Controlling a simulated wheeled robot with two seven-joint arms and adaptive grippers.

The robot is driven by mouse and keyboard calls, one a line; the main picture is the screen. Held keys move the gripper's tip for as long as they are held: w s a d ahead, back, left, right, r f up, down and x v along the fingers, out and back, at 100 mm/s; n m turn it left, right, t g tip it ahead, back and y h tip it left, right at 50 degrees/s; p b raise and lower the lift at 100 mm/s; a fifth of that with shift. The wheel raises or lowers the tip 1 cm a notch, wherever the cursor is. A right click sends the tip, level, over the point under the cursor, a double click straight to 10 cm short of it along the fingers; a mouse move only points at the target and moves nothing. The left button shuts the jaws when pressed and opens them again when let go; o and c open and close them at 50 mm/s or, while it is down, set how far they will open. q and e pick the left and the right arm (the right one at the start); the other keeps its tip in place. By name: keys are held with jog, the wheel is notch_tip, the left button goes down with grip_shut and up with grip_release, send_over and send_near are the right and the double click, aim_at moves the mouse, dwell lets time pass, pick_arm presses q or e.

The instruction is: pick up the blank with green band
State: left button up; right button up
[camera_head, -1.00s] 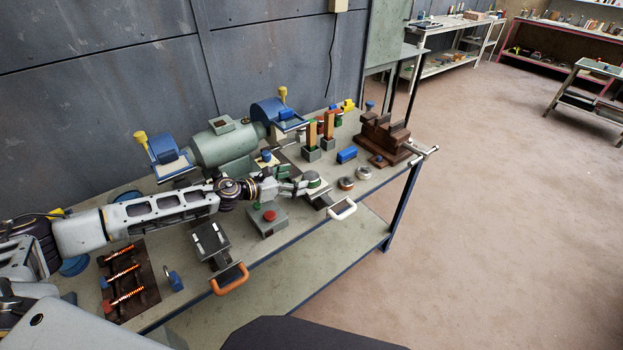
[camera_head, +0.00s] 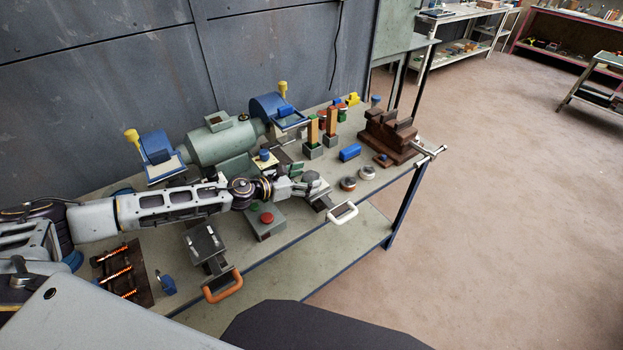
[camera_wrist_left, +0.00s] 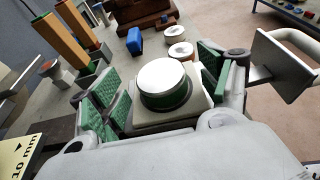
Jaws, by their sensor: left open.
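The blank with green band (camera_wrist_left: 163,84) is a short round piece with a pale flat top and a green side. In the left wrist view it stands upright on a square pale block (camera_wrist_left: 198,98). My left gripper (camera_wrist_left: 165,78) is open, with green-padded fingers to the left and right of the blank. Gaps show between pads and blank, so it is not gripped. In the head view my left gripper (camera_head: 311,180) is over the bench's middle and largely hides the blank. My right gripper is not in view.
Two other round blanks (camera_head: 348,184) (camera_head: 367,173) lie beyond the gripper, near a blue block (camera_head: 350,152). Upright orange bars (camera_head: 313,131) stand behind. A white handle (camera_head: 343,213) juts out at the front edge. A red button box (camera_head: 266,218) is close below my arm.

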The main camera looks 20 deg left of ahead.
aim_at(306, 179)
pick_arm(q)
jog(key=shift+w+f, duration=0.1)
jog(key=shift+c, duration=0.2)
jog(key=c, duration=1.3)
jog(key=shift+c, duration=0.3)
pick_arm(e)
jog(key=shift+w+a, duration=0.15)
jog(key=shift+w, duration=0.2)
pick_arm(q)
jog(key=shift+r, duration=0.2)
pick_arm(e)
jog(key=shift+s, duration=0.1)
pick_arm(q)
jog(key=shift+r, duration=0.3)
notch_tip(306, 179, up, 9)
jog(key=p, duration=0.5)
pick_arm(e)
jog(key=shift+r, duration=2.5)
pick_arm(q)
jog(key=shift+r, duration=0.1)
